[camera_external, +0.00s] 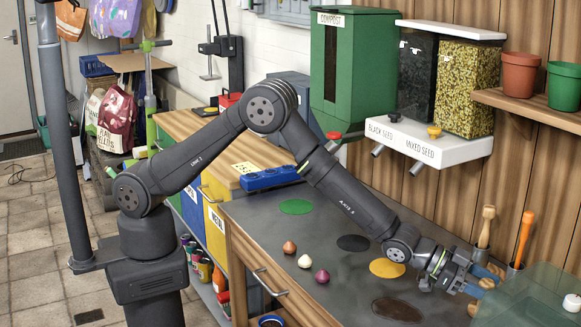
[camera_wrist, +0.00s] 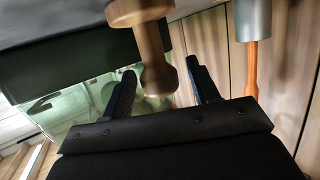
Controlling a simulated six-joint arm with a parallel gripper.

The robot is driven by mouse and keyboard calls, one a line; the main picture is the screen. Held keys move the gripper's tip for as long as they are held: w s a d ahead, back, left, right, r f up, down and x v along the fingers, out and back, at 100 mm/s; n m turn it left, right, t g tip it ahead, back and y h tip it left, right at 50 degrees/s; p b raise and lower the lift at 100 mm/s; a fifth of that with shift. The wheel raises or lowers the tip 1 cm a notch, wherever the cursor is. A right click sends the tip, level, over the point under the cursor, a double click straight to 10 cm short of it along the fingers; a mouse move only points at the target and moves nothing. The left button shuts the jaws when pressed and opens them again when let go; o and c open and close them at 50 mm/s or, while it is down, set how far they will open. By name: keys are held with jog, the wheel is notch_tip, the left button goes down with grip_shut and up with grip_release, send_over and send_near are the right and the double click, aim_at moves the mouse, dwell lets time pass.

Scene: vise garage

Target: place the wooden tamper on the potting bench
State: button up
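In the wrist view, which looks upside down, the tamper (camera_wrist: 152,50) shows a wide wooden end at the top and a knobbed end lower down. In the wrist view my gripper (camera_wrist: 160,88) is open, with the tamper's knob appearing between the two dark fingers and gaps on both sides. I cannot tell the depth between them.
An orange-handled tool (camera_external: 525,238) stands in a metal cup (camera_external: 514,273) just right of the tamper. A clear greenish bin (camera_external: 530,300) is at the front right. Three bulbs (camera_external: 305,262) and coloured discs lie on the bench; a blue block (camera_external: 268,178) is at the left.

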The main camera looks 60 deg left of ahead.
jog(key=shift+r, duration=0.15)
jog(key=shift+s+a+r, duration=0.1)
jog(key=shift+s+a, duration=0.05)
jog(key=shift+a, duration=0.05)
jog(key=v, duration=1.1)
jog(key=shift+a, duration=0.2)
jog(key=shift+d, duration=0.15)
jog(key=x, duration=1.1)
jog(key=shift+d, duration=0.35)
jog(key=shift+a+r, duration=0.1)
jog(key=shift+r, duration=0.95)
